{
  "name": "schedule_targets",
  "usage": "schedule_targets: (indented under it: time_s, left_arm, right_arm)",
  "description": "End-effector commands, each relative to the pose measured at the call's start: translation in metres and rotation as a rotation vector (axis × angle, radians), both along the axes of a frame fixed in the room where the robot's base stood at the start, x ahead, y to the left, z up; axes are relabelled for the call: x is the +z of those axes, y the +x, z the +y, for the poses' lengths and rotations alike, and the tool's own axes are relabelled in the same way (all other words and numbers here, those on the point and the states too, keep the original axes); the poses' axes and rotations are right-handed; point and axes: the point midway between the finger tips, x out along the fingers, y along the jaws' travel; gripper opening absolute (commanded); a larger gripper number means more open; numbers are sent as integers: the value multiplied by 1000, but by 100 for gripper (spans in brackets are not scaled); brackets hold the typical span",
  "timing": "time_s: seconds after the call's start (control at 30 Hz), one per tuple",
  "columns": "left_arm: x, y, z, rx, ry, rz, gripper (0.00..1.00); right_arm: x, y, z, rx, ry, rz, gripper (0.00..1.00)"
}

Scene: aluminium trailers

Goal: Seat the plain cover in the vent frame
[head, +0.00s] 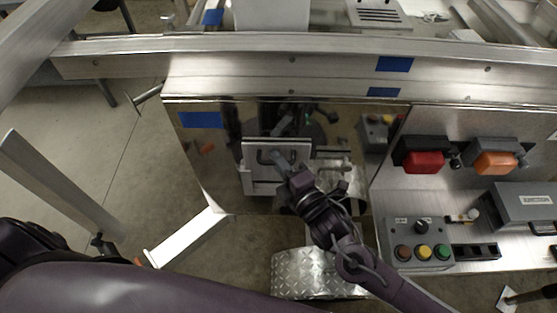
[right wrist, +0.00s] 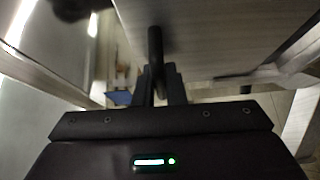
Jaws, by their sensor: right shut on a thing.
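The plain cover (head: 261,147), a light grey plate with a dark bar handle, is in front of the shiny trailer panel in the head view. My right gripper (head: 282,164) is shut on its handle; the wrist view shows the fingers (right wrist: 158,85) around the black handle (right wrist: 155,45), with the cover's grey face (right wrist: 215,35) beside it. Below the cover a pale edge (head: 262,188) shows, which looks like the vent frame; the cover and my gripper hide most of it. I cannot tell whether cover and frame touch. My left gripper is not in view.
A slotted cover (head: 378,14) lies beyond the trailer rail (head: 300,68). Right of the panel are a red switch (head: 424,162), an orange switch (head: 495,162) and a button box (head: 421,242). A tread-plate fender (head: 315,273) lies below. Open floor shows at left.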

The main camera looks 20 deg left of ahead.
Motion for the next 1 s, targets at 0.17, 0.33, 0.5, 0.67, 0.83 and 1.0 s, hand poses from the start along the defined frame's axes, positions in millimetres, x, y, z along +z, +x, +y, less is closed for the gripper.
schedule_targets:
  time_s: [0.17, 0.33, 0.5, 0.67, 0.83, 1.0]
  left_arm:
    - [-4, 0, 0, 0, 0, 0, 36]
    - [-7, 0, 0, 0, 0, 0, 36]
    - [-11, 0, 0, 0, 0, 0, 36]
    - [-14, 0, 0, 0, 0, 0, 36]
    - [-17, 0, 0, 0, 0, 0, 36]
    - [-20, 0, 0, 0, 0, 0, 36]
  right_arm:
    - [-5, 0, 0, 0, 2, -1, 0]
    - [-9, 0, 0, 0, 2, -1, 0]
    - [-13, 0, 0, 0, 2, -1, 0]
    - [-17, 0, 0, 0, 2, -1, 0]
    - [-22, 0, 0, 0, 2, -1, 0]
    - [-26, 0, 0, 0, 2, -1, 0]
